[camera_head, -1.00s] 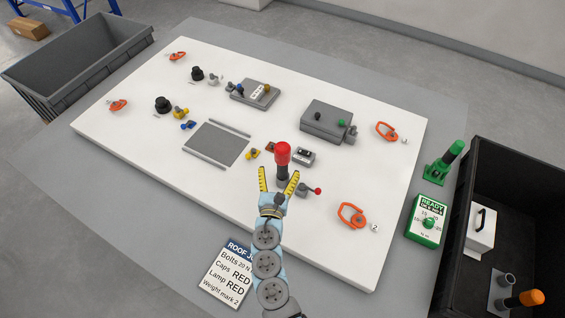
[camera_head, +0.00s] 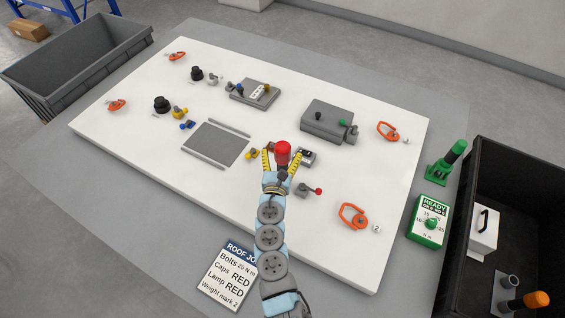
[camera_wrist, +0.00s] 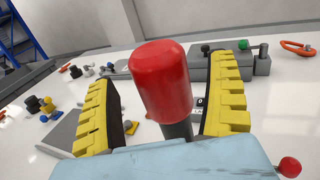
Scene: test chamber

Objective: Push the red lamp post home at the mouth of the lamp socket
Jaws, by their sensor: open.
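The red lamp post (camera_head: 283,149) stands upright on the white panel, with a red cap on a dark grey stem. In the wrist view the red lamp post (camera_wrist: 161,82) rises between the two yellow fingers. My gripper (camera_head: 282,162) is open around it, one finger on each side, with a visible gap on the left. On the right the finger stands close to the post, and I cannot tell whether it touches. The lamp socket at the base of the post is hidden behind the post and my gripper.
A small grey box (camera_head: 307,156) stands just right of the post. A red-knobbed lever (camera_head: 318,191) is close on the right. A grey block (camera_head: 328,121) stands behind. Orange rings (camera_head: 353,216) sit on the white panel (camera_head: 330,245). A dark crate (camera_head: 466,165) is at right.

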